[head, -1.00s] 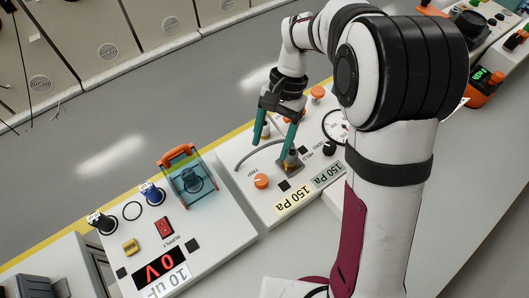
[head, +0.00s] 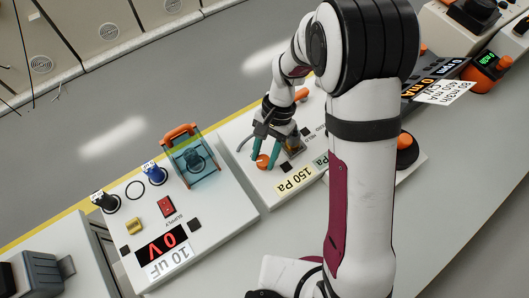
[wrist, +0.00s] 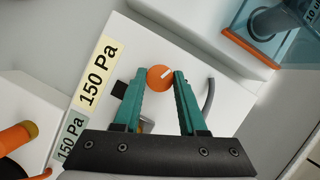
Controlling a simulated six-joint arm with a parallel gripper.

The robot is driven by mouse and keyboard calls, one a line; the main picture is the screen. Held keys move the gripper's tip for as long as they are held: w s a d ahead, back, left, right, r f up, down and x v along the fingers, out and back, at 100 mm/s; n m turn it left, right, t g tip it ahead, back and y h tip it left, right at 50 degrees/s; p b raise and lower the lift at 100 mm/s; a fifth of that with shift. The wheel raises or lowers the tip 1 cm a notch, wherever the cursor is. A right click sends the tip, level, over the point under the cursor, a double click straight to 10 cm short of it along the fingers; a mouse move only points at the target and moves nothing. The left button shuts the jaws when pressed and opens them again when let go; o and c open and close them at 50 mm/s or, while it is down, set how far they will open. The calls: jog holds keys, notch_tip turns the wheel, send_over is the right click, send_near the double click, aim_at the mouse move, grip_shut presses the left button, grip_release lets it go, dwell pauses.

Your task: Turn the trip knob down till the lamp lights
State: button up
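The trip knob (head: 262,161) is a small round orange knob on the white 150 Pa panel (head: 262,190). In the wrist view the knob (wrist: 159,78) shows a white mark pointing to the upper right. My gripper (head: 263,158) points down at it, with one teal finger on each side. In the wrist view the fingertips (wrist: 160,74) lie very close to the knob's sides; contact is not clear. A dark square (wrist: 119,89), perhaps the lamp, sits beside the knob and looks unlit.
A panel with a blue clear-covered switch (head: 192,160) and a red 0 V display (head: 162,243) stands to the left. A 150 Pa label (head: 293,180) lies near the knob. More panels with orange controls (head: 504,63) stand at the right. Grey floor is free behind.

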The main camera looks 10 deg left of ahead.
grip_shut()
jog(key=shift+n+h, duration=0.4)
jog(key=shift+n, duration=0.6)
jog(key=o, duration=0.7)
grip_release()
jog(key=shift+c, duration=0.2)
jog(key=v, duration=1.5)
jog(key=shift+w+r, duration=0.3)
